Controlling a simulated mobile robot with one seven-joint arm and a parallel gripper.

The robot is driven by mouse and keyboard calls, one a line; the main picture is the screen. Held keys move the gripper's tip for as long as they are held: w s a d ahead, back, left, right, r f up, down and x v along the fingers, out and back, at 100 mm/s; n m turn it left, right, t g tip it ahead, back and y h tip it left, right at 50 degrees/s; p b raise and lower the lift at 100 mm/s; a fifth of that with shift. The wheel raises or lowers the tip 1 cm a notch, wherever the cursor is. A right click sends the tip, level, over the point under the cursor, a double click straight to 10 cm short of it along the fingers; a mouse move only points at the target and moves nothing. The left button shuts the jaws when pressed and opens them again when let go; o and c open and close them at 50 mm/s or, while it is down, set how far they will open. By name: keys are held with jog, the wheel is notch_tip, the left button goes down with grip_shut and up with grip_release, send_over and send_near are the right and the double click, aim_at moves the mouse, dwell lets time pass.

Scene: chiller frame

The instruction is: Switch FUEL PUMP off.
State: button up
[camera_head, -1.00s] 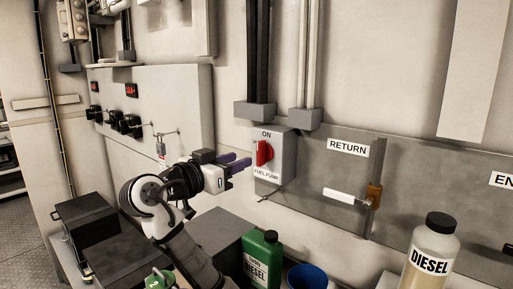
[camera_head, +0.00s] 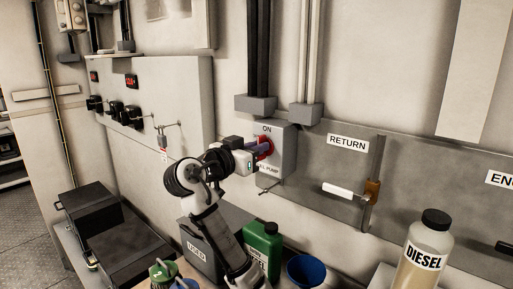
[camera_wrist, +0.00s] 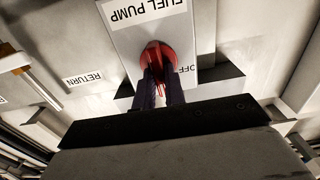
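The FUEL PUMP switch box (camera_head: 287,150) is a grey box on the wall with ON printed at its top. Its red knob (camera_head: 267,142) is partly hidden behind my gripper (camera_head: 262,149), which has reached it. In the wrist view, the red knob (camera_wrist: 158,58) lies between the two dark purple fingers of my gripper (camera_wrist: 161,85), one on each side. I cannot tell whether the fingers press on it. The FUEL PUMP label shows upside down, and an OFF label (camera_wrist: 187,69) shows just right of the knob.
A RETURN sign (camera_head: 348,143) and a white-handled lever (camera_head: 345,193) are on the panel to the right. Below stand a green jug (camera_head: 262,250), a blue cup (camera_head: 306,271) and a DIESEL bottle (camera_head: 427,250). A grey cabinet (camera_head: 175,95) with dark knobs is at left.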

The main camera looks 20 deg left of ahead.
grip_shut()
jog(key=shift+n, duration=0.3)
jog(key=shift+w+a+f+n+p, duration=0.15)
jog(key=shift+n+p, duration=0.8)
jog(key=shift+n, duration=1.95)
jog(key=shift+s+a+f+n+p, duration=0.15)
jog(key=shift+n+p, duration=0.75)
jog(key=shift+n, duration=2)
jog(key=shift+w+a+f+n+p, duration=0.15)
jog(key=shift+n+p, duration=0.8)
jog(key=shift+n, duration=1.95)
jog(key=o, duration=0.6)
grip_release()
